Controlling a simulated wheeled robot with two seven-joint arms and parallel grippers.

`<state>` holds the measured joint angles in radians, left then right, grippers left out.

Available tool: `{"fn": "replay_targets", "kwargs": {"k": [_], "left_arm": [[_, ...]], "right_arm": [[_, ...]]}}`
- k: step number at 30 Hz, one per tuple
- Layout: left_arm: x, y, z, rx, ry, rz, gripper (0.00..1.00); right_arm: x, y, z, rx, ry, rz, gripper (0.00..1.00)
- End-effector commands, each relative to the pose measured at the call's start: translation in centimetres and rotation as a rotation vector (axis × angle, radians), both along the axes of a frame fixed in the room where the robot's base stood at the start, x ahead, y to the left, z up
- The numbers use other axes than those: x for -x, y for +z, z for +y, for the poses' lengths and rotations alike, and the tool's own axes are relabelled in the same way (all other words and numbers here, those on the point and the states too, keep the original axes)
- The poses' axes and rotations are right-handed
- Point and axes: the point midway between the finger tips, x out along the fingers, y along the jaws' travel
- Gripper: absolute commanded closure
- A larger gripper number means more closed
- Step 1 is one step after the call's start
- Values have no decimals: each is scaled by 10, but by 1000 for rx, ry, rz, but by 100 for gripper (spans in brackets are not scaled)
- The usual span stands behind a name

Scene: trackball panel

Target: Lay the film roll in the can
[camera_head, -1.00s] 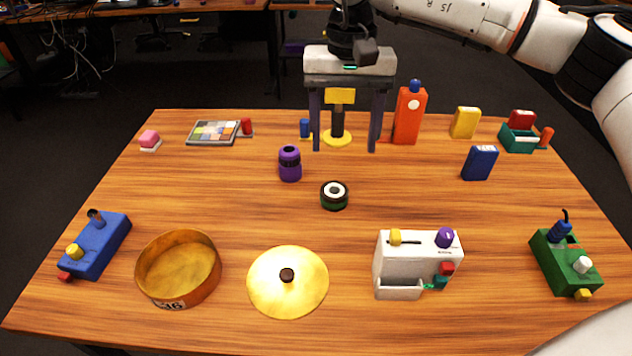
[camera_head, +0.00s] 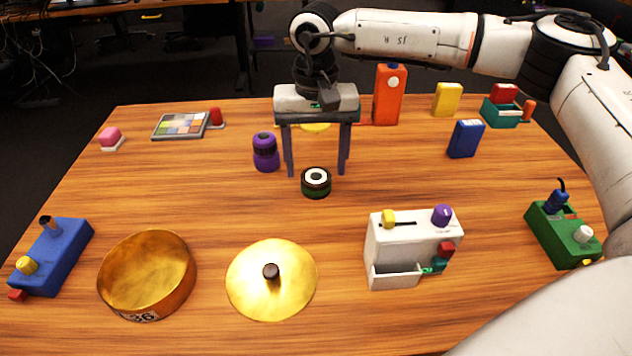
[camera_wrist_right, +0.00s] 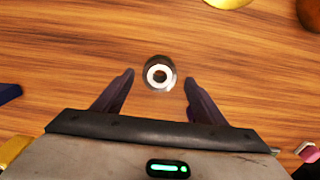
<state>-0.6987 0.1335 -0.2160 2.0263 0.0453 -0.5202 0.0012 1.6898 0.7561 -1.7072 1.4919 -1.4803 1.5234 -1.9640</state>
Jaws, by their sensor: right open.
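The film roll (camera_head: 316,182) is a small dark cylinder with a white ring on top, upright on the table near its middle. It also shows in the right wrist view (camera_wrist_right: 160,73). My right gripper (camera_head: 316,172) points down, open and empty, just behind and above the roll. In the right wrist view my right gripper's fingertips (camera_wrist_right: 159,78) are on either side of the roll, apart from it. The can (camera_head: 147,274) is a round, open, empty brass tin at the front left, with a label on its front. A brass lid (camera_head: 271,279) with a dark knob lies right of it.
A purple cylinder (camera_head: 265,152) stands left of the right gripper. A white panel box (camera_head: 412,247) stands front right of the roll, a blue box (camera_head: 52,257) left of the can, a green box (camera_head: 562,235) far right. Clear wood lies between roll and lid.

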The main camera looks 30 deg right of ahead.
Motion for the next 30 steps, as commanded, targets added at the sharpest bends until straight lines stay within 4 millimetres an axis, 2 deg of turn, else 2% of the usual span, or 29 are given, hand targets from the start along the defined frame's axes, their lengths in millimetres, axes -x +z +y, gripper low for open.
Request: {"fn": "replay_targets", "kwargs": {"k": [3,6,14,21,23,30], "left_arm": [[0,-1,0,0,1,-1,61],[-1,-1,0,0,1,-1,61],[-3,0,1,0,2,-6,61],[-4,0,1,0,1,-7,61],[-4,0,1,0,1,-7,61],[-3,0,1,-1,2,-6,61]], "right_arm": [[1,-18,0,1,0,3,35],[1,-26,0,0,0,1,35],[1,-28,0,0,0,0,35],[1,-28,0,0,0,0,75],[1,-28,0,0,0,0,83],[0,-24,0,0,0,-1,83]]}}
